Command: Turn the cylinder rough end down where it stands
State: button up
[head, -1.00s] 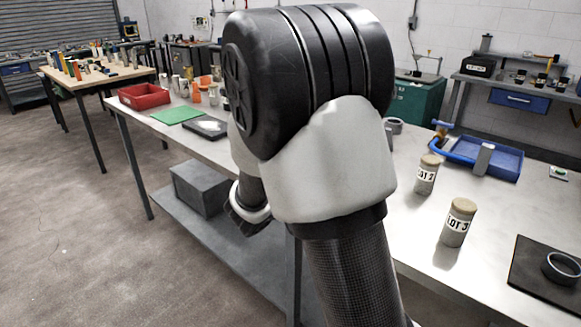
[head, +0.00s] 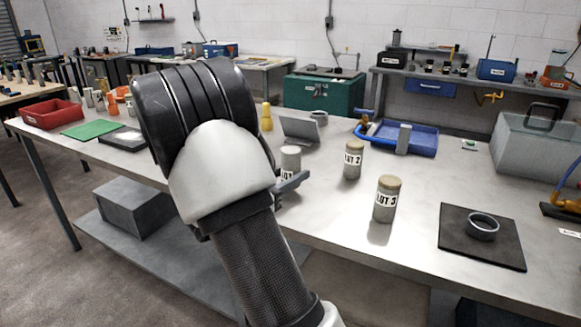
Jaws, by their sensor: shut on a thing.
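My arm hides the rest of the gripper and part of the cylinder. Cylinder LOT 2 (head: 353,161) and cylinder LOT 3 (head: 386,202) stand upright to the right, apart from my gripper.
A dark mat (head: 462,252) with a ring (head: 483,227) lies at the right front. Behind are a blue tray (head: 418,141), a grey angled stand (head: 299,129) and a yellow object (head: 266,117). A grey bin (head: 535,148) stands far right. Bare table (head: 420,180) lies between.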

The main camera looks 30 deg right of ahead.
jog(key=shift+f, duration=0.35)
jog(key=shift+f+b, duration=0.6)
jog(key=shift+f, duration=0.05)
dwell(0.5)
jog(key=o, duration=1.5)
jog(key=shift+f, duration=0.1)
jog(key=p+v, duration=0.1)
jog(key=v, duration=1.6)
jog(key=shift+s+a, duration=0.15)
jog(key=shift+a, duration=0.05)
